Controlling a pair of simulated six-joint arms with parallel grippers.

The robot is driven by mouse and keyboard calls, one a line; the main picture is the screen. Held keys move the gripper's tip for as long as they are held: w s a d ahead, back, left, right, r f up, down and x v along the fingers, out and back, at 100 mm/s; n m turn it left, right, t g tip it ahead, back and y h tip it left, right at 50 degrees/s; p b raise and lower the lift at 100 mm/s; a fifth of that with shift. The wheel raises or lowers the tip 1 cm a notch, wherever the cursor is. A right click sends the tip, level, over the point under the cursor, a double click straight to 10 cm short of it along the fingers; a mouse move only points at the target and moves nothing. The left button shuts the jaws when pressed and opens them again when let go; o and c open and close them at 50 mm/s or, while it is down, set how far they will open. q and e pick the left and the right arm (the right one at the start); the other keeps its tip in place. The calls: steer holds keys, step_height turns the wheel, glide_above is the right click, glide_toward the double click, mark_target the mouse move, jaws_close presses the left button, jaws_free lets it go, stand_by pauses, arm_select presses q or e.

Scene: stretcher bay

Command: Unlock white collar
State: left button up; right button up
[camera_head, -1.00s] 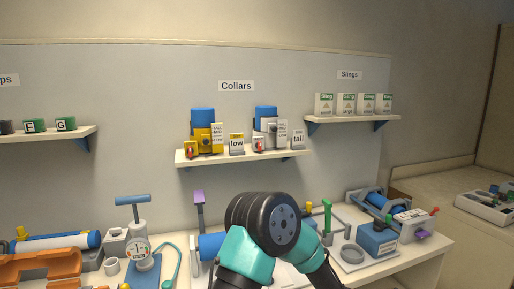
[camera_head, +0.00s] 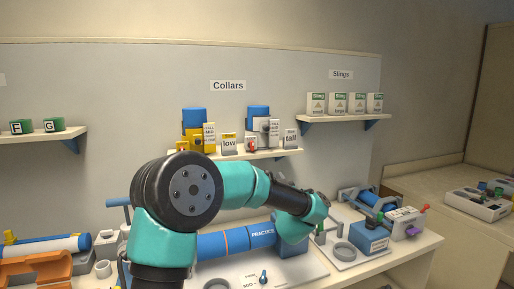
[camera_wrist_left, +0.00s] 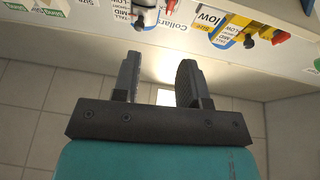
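The white collar (camera_head: 261,131) stands on the Collars shelf, in front of a blue block (camera_head: 258,112). A small holder with a red knob (camera_head: 251,146) is at its lower left. In the left wrist view, which is upside down, the white collar (camera_wrist_left: 145,17) is at the top, past the fingertips, with a red part (camera_wrist_left: 170,5) beside it. My left gripper (camera_wrist_left: 155,75) has its fingers apart with nothing between them. It is apart from the collar. In the head view its fingers are hard to make out. My right gripper is not in view.
A yellow collar (camera_head: 196,137) stands left of the white one. A "low" card (camera_head: 229,143) is between them and a "tall" card (camera_head: 290,138) at the right. The bench below is crowded, with a blue practice cylinder (camera_head: 235,238) and a blue box (camera_head: 373,238).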

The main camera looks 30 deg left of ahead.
mark_target(253, 145)
arm_select(q)
steer(key=shift+s+a+r+g+y, duration=0.3)
steer(key=shift+s+a+r+y, duration=0.15)
steer(key=shift+y, duration=0.05)
steer(key=shift+w+a, duration=0.1)
steer(key=x, duration=1.7)
steer(key=shift+a, duration=0.1)
steer(key=shift+c, duration=0.4)
steer(key=shift+n, duration=0.3)
steer(key=c, duration=0.6)
